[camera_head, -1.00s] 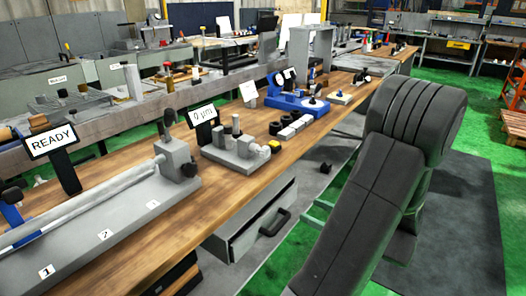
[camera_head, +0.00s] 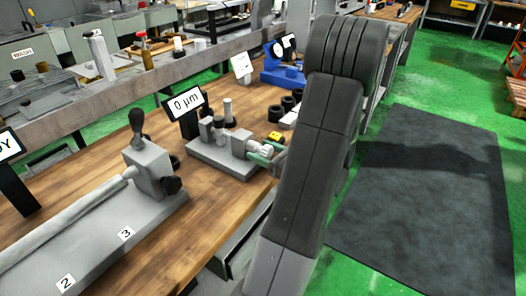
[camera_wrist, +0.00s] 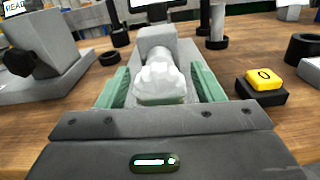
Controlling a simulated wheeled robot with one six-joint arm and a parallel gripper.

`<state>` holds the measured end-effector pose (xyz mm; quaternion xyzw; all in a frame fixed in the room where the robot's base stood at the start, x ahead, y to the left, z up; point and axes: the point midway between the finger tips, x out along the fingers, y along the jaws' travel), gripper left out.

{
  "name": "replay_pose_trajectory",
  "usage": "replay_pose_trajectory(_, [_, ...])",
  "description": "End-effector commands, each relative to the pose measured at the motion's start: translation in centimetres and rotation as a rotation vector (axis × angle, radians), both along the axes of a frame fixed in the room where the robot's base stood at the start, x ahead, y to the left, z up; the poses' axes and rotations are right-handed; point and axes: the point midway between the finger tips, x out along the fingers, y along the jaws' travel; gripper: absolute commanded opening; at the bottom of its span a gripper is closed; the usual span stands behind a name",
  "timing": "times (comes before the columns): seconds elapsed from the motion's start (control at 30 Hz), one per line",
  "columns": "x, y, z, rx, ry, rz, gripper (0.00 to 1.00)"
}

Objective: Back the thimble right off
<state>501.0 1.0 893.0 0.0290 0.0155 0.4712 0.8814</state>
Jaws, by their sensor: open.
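The thimble (camera_wrist: 160,82) is a pale ribbed knob at the near end of a grey measuring fixture. In the head view the fixture's grey base (camera_head: 205,155) stands on the wooden bench, with the thimble partly covered at its right end. My gripper (camera_wrist: 161,76) has two green fingers, one on each side of the thimble. The gripper is open, and a gap shows beside the knob in the wrist view. The display (camera_head: 188,102) behind the fixture reads 0 µm.
A yellow button marked 0 (camera_wrist: 262,80) sits on a black block just right of the gripper. Black rings (camera_head: 282,108) lie behind the fixture. A grey block with a black knob (camera_head: 152,168) stands to the left. A blue gauge stand (camera_head: 282,70) is farther back.

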Motion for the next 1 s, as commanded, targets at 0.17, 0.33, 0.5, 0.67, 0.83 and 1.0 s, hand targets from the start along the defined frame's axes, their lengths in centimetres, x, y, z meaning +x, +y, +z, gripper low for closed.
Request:
replay_pose_trajectory(0.17, [0.17,0.24,-0.01,0.0,0.0,0.0,0.61])
replay_pose_trajectory(0.33, [0.17,0.22,-0.01,0.0,0.0,0.0,0.59])
replay_pose_trajectory(0.5, [0.15,0.21,-0.01,0.0,0.0,0.0,0.26])
replay_pose_trajectory(0.67, [0.15,0.21,-0.02,-0.001,-0.001,0.0,0.16])
replay_pose_trajectory(0.83, [0.16,0.2,-0.11,-0.013,-0.02,0.0,0.16])
replay_pose_trajectory(1.0, [0.17,0.18,-0.28,-0.053,-0.08,0.0,0.16])
